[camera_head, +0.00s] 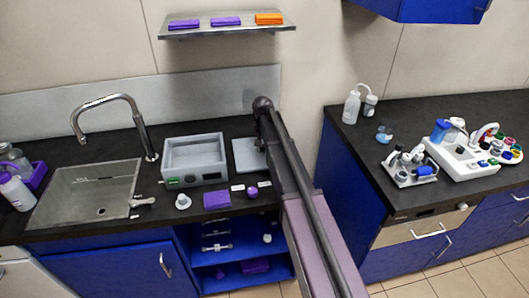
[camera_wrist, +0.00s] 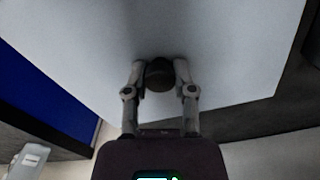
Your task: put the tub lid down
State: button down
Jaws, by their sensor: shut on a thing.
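The tub lid is a flat pale grey plate with a dark round knob (camera_wrist: 159,74). It fills most of the wrist view (camera_wrist: 230,50). In the wrist view my gripper (camera_wrist: 160,78) is shut on the knob, one finger on each side. In the head view the lid (camera_head: 247,155) shows just right of the open grey tub (camera_head: 195,158), at the back of the dark counter. My arm hides part of the lid and the gripper there. I cannot tell whether the lid touches the counter.
A purple block (camera_head: 217,200), a small white round item (camera_head: 183,202) and a purple round item (camera_head: 252,191) stand along the counter front. A sink (camera_head: 85,190) is to the left. A shelf (camera_head: 227,31) hangs above. A second counter (camera_head: 345,125) is to the right, across a gap.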

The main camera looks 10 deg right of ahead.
aim_at(263, 146)
jog(key=shift+f, duration=0.45)
jog(key=shift+f+b, duration=0.1)
jog(key=shift+b, duration=0.2)
jog(key=shift+c, duration=2.2)
grip_release()
jog(key=shift+r, duration=0.2)
notch_tip(263, 146, up, 12)
jog(key=p, duration=1.2)
jog(key=s+n, duration=0.3)
jog(key=s, duration=2.6)
jog(key=shift+s+d+n, duration=0.2)
jog(key=shift+d+n, duration=0.1)
